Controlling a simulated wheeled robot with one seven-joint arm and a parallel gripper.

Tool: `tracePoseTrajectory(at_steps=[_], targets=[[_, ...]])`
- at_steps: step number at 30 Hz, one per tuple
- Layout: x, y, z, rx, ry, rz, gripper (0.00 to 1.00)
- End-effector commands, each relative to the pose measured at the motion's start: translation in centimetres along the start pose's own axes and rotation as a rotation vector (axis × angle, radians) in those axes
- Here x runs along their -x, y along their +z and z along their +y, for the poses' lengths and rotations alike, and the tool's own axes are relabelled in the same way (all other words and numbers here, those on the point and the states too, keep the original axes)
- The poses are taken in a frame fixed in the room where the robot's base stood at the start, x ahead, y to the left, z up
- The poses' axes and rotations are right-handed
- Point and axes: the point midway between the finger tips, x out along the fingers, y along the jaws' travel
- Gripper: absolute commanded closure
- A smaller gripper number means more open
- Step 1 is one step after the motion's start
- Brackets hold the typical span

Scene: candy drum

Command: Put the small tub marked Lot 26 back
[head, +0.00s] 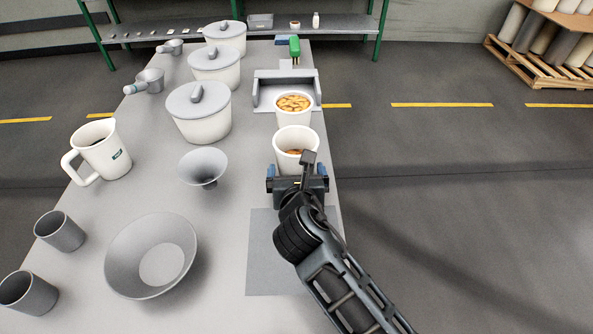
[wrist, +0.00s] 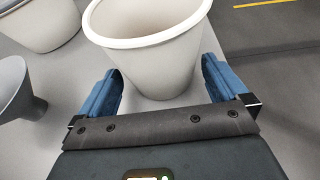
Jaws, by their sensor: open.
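A white tub (head: 295,140) with some orange-brown candy low inside stands near the table's right edge. It also fills the top middle of the wrist view (wrist: 150,60), upright. My gripper (head: 297,172) is open at the tub's near side. In the wrist view its blue fingers (wrist: 160,82) stand on either side of the tub's lower part; I cannot tell whether either touches it. A second white tub (head: 293,118), filled with orange-brown candy, stands just behind, at the front of a grey open tray (head: 262,92). No lot mark is legible on either tub.
Left of the tubs are a grey funnel (head: 203,165), lidded pots (head: 203,125) and a white mug (head: 105,160). A grey bowl (head: 120,262) and two grey cups stand at near left. A grey mat (head: 262,270) lies bare, partly under my arm. A green-handled tool (head: 294,47) stands behind the tray.

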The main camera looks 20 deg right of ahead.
Motion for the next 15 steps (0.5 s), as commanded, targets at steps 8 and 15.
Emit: tracePoseTrajectory(at_steps=[8, 15], targets=[[5.6, -0.1, 0.1, 0.0, 0.003, 0.002, 0.0], [9.6, -0.1, 0.1, 0.0, 0.002, 0.001, 0.0]])
